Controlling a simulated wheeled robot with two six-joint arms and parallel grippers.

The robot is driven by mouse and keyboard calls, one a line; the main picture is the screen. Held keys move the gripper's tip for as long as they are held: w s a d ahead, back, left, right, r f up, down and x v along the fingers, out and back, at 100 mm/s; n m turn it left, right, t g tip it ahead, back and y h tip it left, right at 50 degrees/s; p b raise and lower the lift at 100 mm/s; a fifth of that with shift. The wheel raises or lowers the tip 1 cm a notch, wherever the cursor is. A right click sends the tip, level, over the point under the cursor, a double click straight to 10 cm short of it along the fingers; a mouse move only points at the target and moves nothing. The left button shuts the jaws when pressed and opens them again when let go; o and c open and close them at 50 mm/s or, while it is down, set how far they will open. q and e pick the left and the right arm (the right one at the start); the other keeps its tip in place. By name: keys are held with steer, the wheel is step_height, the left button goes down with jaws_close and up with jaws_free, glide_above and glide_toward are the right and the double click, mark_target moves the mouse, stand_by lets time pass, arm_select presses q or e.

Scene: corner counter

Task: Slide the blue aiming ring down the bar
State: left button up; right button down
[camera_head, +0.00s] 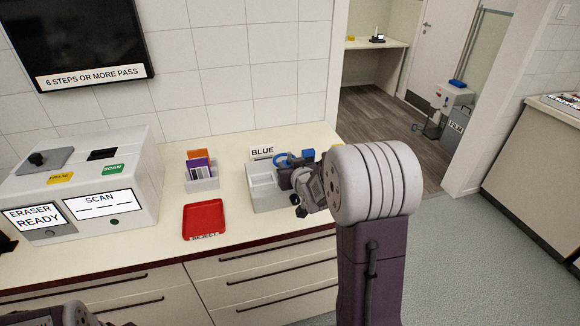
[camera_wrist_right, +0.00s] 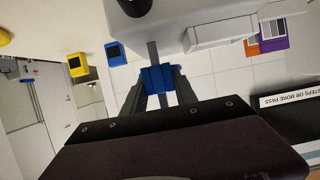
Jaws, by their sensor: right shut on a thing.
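The blue aiming ring (camera_head: 281,160) shows at the grey stand (camera_head: 281,201) beside the BLUE sign on the counter. My right gripper (camera_head: 291,182) reaches the stand from the right, and its wrist hides part of it. In the right wrist view the gripper (camera_wrist_right: 157,85) is shut on the ring's blue sleeve (camera_wrist_right: 157,77), one finger on each side. The grey bar (camera_wrist_right: 152,50) runs from the sleeve toward the pale stand. Most of the ring is hidden there. Part of my left arm (camera_head: 76,314) shows at the bottom left edge; its fingertips cannot be made out.
A red tray (camera_head: 203,205) and a holder with orange and purple packets (camera_head: 200,165) are left of the stand. The white eraser machine (camera_head: 95,185) fills the counter's left. Blue (camera_wrist_right: 115,53) and yellow (camera_wrist_right: 78,65) blocks are near the bar in the wrist view.

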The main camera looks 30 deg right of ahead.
steer(key=shift+f+b, duration=1.35)
steer(key=shift+f, duration=0.2)
steer(key=c, duration=0.9)
jaws_free()
steer(key=v, duration=0.9)
steer(key=shift+p, duration=0.35)
